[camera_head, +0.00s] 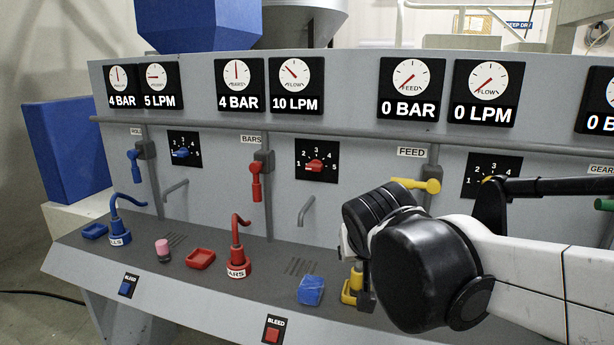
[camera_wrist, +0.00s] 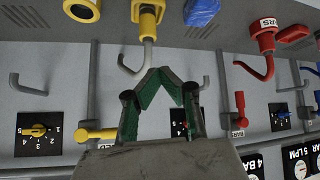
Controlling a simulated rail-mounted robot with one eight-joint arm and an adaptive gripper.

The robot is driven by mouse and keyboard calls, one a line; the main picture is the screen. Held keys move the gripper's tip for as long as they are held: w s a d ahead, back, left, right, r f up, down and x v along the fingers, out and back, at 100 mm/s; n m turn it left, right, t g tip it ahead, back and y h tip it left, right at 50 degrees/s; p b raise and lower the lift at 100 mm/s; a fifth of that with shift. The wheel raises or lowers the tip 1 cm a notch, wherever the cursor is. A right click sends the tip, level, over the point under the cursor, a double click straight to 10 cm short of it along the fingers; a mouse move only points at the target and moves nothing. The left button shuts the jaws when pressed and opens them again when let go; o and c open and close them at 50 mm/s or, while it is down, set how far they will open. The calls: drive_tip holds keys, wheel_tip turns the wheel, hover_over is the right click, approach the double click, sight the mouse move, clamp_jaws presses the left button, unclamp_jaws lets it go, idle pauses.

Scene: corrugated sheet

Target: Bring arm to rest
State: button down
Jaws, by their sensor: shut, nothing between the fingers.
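My arm, white with black joints, reaches in from the right of the head view, in front of the panel's FEED section. My gripper (camera_wrist: 160,72) shows in the wrist view, its two green-lined fingers meeting at the tips with nothing between them. In the head view my black wrist hides most of it. The panel (camera_head: 350,165) is behind. The gripper appears apart from the yellow hooked fitting (camera_wrist: 148,25) near its tips, though the exact gap is unclear.
The yellow FEED lever (camera_head: 416,184) lies sideways; the red BARS lever (camera_head: 256,183) and blue lever (camera_head: 134,165) hang down. A red hooked fitting (camera_head: 238,255), blue block (camera_head: 311,290) and pink-topped piece (camera_head: 163,249) stand on the ledge. Free room lies in front at left.

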drive_tip(key=s+d+f+g, duration=0.1)
drive_tip(key=s+d+f, duration=0.2)
drive_tip(key=s, duration=0.6)
drive_tip(key=s+d+f+p, duration=0.1)
drive_tip(key=s+d+f, duration=0.2)
drive_tip(key=s+d, duration=0.4)
drive_tip(key=shift+s+d+m+g, duration=0.2)
drive_tip(key=shift+s+m+g, duration=0.2)
drive_tip(key=shift+s, duration=0.55)
